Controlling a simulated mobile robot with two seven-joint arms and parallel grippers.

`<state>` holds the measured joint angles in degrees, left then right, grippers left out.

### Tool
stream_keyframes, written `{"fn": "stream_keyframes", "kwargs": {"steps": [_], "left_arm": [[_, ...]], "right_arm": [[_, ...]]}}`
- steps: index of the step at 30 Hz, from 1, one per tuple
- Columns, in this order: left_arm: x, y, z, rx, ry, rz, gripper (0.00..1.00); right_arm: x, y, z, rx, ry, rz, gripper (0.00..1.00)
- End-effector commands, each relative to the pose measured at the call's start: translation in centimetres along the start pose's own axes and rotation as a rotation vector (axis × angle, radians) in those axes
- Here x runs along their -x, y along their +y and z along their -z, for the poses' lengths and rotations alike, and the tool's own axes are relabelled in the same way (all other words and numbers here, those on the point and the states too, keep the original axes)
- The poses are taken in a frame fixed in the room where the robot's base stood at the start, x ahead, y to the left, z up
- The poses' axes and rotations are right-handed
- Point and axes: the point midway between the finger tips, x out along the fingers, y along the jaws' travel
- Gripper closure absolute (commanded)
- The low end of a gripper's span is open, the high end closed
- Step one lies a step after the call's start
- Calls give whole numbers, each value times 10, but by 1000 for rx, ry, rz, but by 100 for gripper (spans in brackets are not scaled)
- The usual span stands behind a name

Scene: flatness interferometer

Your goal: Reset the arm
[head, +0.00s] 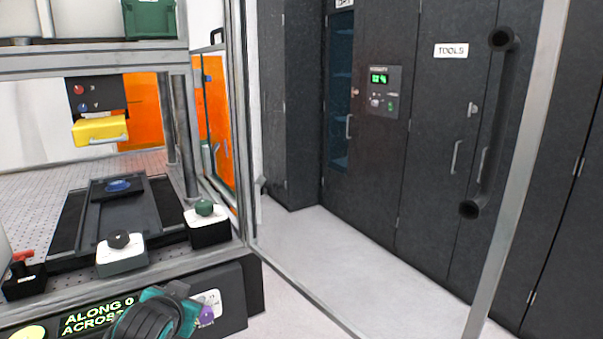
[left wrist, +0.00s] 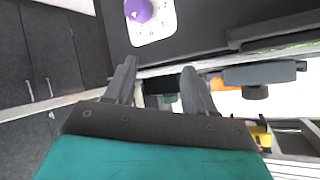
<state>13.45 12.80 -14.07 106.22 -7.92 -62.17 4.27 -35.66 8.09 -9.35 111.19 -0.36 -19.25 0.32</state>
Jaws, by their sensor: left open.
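My left arm (head: 150,318) comes in at the bottom of the head view, black and teal, in front of the instrument's front panel. It covers part of the green display (head: 98,312), which reads "ALONG 0" and a cut-off "ACROS". In the left wrist view my left gripper (left wrist: 160,72) has its two grey fingers apart, with nothing seen held between them. A purple knob (head: 207,315) on a white dial plate is just right of the arm; it also shows at the top of the left wrist view (left wrist: 139,10). My right gripper is not in view.
The stage (head: 118,205) carries a blue disc (head: 118,185). Green (head: 204,208), black (head: 119,239) and red (head: 23,258) knobs stand along the bench's front. A yellow drawer-like block (head: 100,130) hangs above. A framed door (head: 515,170) with a dark handle stands open at right, before dark cabinets.

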Motion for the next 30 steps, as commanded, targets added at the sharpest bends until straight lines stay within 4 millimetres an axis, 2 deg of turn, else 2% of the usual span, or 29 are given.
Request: {"fn": "stream_keyframes", "kwargs": {"steps": [1, 5, 9, 12, 15, 18, 21, 30], "left_arm": [[1, 18, -32, 4, -11, -41, 45], [12, 54, -95, 28, -8, -127, 45], [37, 87, -159, 71, -7, -202, 45], [61, 104, -199, 107, -5, -239, 45], [84, 116, -229, 140, -5, -262, 45], [102, 123, -248, 166, -2, -274, 45], [112, 126, -258, 180, 0, -278, 45], [115, 126, -261, 185, 3, -280, 45]], "right_arm": [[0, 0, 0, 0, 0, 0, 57], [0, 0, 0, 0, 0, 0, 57], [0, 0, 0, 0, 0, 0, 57], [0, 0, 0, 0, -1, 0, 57], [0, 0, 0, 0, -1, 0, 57], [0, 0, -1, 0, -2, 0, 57], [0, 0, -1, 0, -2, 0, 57], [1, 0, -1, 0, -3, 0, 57]]}}
